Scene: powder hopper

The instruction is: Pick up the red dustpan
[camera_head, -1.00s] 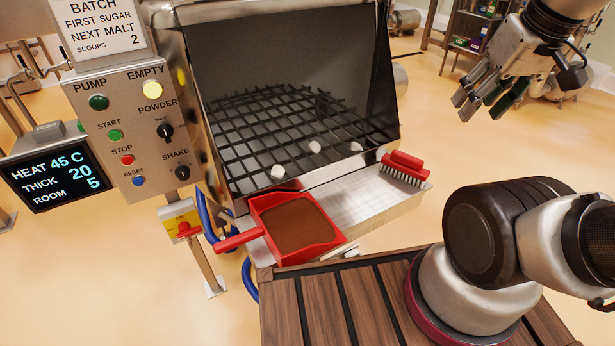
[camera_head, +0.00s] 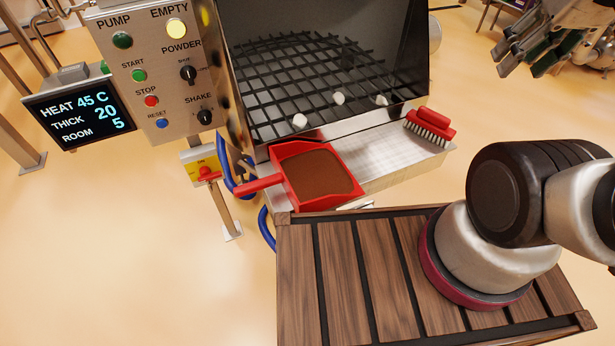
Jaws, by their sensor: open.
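The red dustpan (camera_head: 349,196) lies on the metal shelf at the front of the hopper, with its handle (camera_head: 259,185) pointing left. It holds a flat load of brown powder (camera_head: 318,174). My gripper (camera_head: 508,62) is at the upper right, open and empty. It is well apart from the dustpan, up and to its right. Part of my gripper's wrist is cut off by the picture's top right corner.
A red brush (camera_head: 432,122) lies at the shelf's (camera_head: 390,150) right end. White lumps (camera_head: 300,121) rest on the hopper's black grid (camera_head: 290,75). A control panel (camera_head: 165,95), a screen (camera_head: 85,112) and a yellow switch box (camera_head: 203,167) stand left. Blue hoses (camera_head: 265,228) hang below.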

